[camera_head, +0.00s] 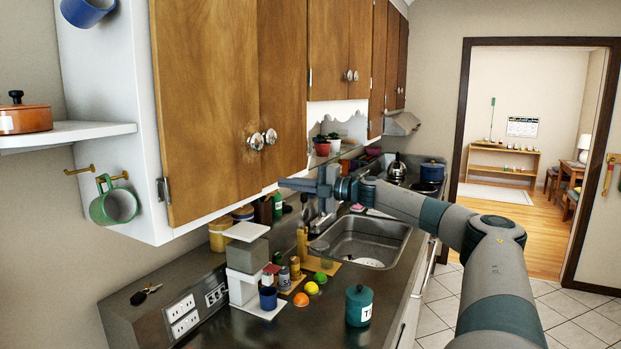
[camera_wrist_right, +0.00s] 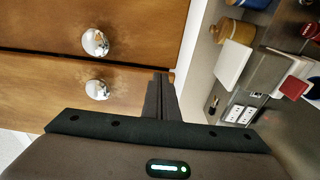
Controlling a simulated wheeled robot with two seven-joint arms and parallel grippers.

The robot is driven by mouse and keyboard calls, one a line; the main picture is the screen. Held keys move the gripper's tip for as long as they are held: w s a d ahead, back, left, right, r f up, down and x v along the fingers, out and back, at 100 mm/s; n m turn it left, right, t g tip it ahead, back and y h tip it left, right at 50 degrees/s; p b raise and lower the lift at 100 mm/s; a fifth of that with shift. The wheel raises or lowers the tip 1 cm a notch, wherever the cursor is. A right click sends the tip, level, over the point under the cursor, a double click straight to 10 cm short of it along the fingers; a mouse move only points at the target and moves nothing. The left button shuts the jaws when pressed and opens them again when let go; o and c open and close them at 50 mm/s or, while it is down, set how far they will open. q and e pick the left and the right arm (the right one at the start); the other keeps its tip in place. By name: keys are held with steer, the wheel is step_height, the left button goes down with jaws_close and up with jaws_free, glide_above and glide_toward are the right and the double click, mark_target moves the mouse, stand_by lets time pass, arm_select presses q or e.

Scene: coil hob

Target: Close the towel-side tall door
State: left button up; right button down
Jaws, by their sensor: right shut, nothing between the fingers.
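Two tall wooden cabinet doors hang side by side above the counter: the left door (camera_head: 205,110) and the right door (camera_head: 282,85). Their round glass knobs (camera_head: 263,138) sit close together at the shared edge. Both doors look shut or nearly so; a small gap cannot be ruled out. No towel shows, so I cannot tell which is the towel-side door. My right gripper (camera_head: 284,183) is shut and empty, just below the right door's lower edge. In the right wrist view its fingers (camera_wrist_right: 164,98) are together near the doors' lower edge, with both knobs (camera_wrist_right: 96,66) beyond. My left gripper is out of view.
Below are a counter with a white stand (camera_head: 243,275), fruit, jars, a teal canister (camera_head: 358,305) and a sink (camera_head: 365,240). A green mug (camera_head: 114,203) hangs at left. The tiled floor (camera_head: 560,318) at right is open.

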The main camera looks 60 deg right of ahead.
steer(key=s+d+p, duration=0.1)
steer(key=d, duration=0.7)
steer(key=shift+s, duration=0.4)
stand_by(0.5)
